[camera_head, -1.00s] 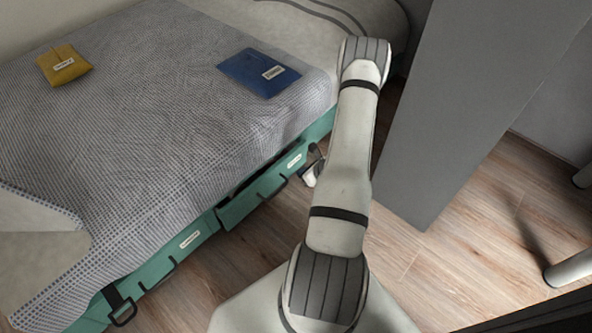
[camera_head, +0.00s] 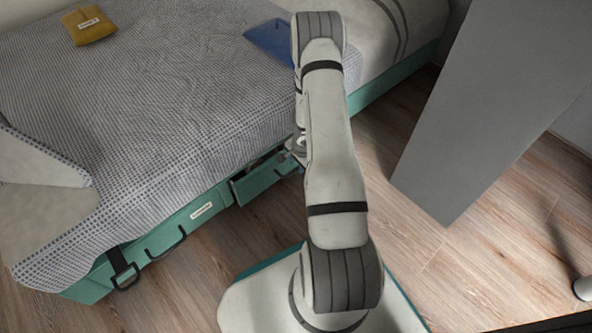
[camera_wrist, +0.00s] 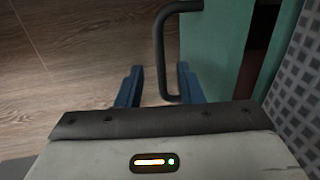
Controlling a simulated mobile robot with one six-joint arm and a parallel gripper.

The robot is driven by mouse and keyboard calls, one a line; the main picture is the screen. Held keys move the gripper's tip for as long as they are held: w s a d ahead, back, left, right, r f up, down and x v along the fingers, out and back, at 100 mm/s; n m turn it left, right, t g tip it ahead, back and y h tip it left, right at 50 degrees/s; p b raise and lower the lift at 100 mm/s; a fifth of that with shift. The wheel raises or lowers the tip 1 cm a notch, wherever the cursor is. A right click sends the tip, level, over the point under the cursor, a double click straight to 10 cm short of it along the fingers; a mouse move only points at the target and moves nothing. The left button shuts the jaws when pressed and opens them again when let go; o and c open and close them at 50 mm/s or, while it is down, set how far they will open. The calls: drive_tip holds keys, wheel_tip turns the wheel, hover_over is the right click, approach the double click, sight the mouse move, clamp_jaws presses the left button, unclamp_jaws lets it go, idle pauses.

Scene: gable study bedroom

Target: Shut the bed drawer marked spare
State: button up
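A teal bed drawer (camera_head: 268,179) under the mattress edge stands a little out from the bed, with a dark gap above it. My arm hides its right part, and no label on it shows now. In the wrist view, the teal drawer front (camera_wrist: 212,45) has a dark handle (camera_wrist: 160,45), and a dark reddish opening shows behind the front. My gripper (camera_wrist: 158,82) has two blue fingers spread apart, with the handle's bar between them in the picture. I cannot tell whether they touch it. In the head view my gripper is mostly hidden behind my arm.
A second teal drawer (camera_head: 165,232) with a white label, too small to read, sits to the left. A black strap with a buckle (camera_head: 123,275) hangs at the bed's near corner. A grey panel (camera_head: 470,110) stands at the right. Bare wooden floor lies between.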

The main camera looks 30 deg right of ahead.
drive_tip(key=shift+w+a+f+b, duration=0.1)
drive_tip(key=shift+w+f+b, duration=0.1)
drive_tip(key=shift+f, duration=0.5)
drive_tip(key=shift+w+f+b, duration=0.1)
drive_tip(key=shift+f+b, duration=0.05)
drive_tip(key=shift+f, duration=0.55)
drive_tip(key=shift+c, duration=0.4)
clamp_jaws()
